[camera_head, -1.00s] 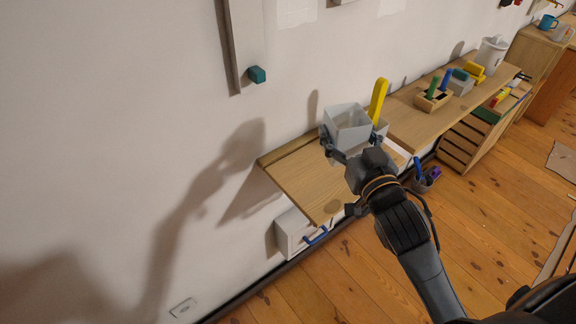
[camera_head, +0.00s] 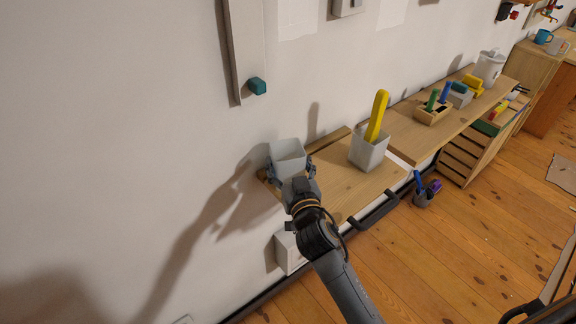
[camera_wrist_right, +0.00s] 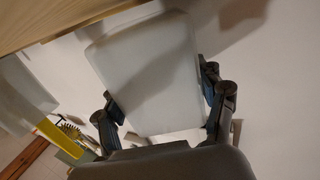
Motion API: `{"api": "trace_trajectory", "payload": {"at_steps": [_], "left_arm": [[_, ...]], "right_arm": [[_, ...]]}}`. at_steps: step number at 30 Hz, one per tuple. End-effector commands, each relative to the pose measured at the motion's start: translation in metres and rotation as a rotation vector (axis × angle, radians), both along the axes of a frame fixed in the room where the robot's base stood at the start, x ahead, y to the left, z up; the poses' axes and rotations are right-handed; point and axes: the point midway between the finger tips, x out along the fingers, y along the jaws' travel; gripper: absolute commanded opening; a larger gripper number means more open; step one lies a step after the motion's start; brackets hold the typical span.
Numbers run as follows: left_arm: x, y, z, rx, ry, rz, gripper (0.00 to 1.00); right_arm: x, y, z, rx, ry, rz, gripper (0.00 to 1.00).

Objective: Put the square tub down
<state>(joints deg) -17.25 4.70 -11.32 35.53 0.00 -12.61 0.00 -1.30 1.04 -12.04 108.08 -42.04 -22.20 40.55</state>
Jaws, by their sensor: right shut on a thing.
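The square tub (camera_head: 288,158) is pale grey-white with an open top. It is at the left end of the wooden wall shelf (camera_head: 345,190), close to the wall, and looks upright. My right gripper (camera_head: 291,172) is shut on it, with a finger on each side. In the right wrist view the tub (camera_wrist_right: 150,75) fills the middle between the fingers (camera_wrist_right: 162,108), and the shelf edge shows at the upper left. I cannot tell whether its base touches the shelf. My left gripper is not in view.
A similar tub (camera_head: 367,153) holding a yellow stick-like thing (camera_head: 377,115) stands to the right on the shelf. Bare shelf lies between them. Farther right are a wooden block holder (camera_head: 432,113) and a white canister (camera_head: 489,67).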

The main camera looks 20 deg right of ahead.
Motion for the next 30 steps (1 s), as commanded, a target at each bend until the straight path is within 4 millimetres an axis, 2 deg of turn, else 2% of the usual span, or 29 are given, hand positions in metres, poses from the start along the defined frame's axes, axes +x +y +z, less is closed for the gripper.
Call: {"api": "trace_trajectory", "payload": {"at_steps": [3,10,20,21,24,30], "left_arm": [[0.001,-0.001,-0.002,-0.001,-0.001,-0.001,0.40],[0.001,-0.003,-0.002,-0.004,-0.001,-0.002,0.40],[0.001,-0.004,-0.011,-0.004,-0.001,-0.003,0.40],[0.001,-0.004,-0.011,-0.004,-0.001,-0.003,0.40],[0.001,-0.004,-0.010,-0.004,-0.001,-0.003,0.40],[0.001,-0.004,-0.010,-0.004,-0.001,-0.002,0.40]], "right_arm": [[0.000,0.000,-0.007,0.001,-0.004,0.001,0.34],[0.000,0.000,-0.007,0.001,-0.004,0.000,0.34],[0.000,-0.001,-0.018,0.000,-0.002,-0.001,0.34],[0.000,-0.001,-0.019,0.000,-0.001,-0.001,0.72],[0.000,-0.001,-0.017,0.000,-0.001,-0.001,0.93],[0.000,-0.001,-0.017,0.000,-0.001,0.000,0.93]]}}
